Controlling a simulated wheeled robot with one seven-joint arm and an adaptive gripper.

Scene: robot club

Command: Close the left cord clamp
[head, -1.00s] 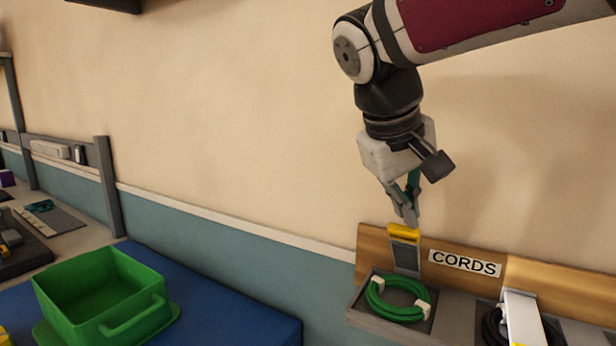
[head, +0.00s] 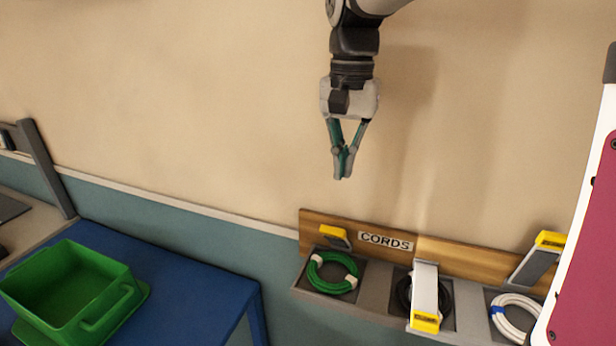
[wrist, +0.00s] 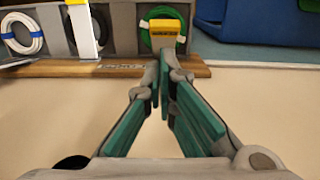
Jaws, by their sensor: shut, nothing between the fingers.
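The left cord clamp (head: 335,236), a grey lever with a yellow end, stands over the back of the tray with the green cord (head: 317,272). It looks tilted partway forward and is not down across the cord. Its yellow end also shows in the wrist view (wrist: 161,28), just beyond my fingertips. My gripper (head: 343,177) points down with its fingers together and empty. In the head view its tips are above the clamp, with a visible gap between them. The green cord also shows behind the yellow end in the wrist view (wrist: 147,37).
The middle clamp (head: 425,290) lies down over a black cord. The right clamp (head: 540,258) is raised behind a white cord (head: 500,318). A wooden backboard (head: 470,258) labelled CORDS runs behind the trays. A green bin (head: 70,300) sits on a blue table (head: 200,275) at left.

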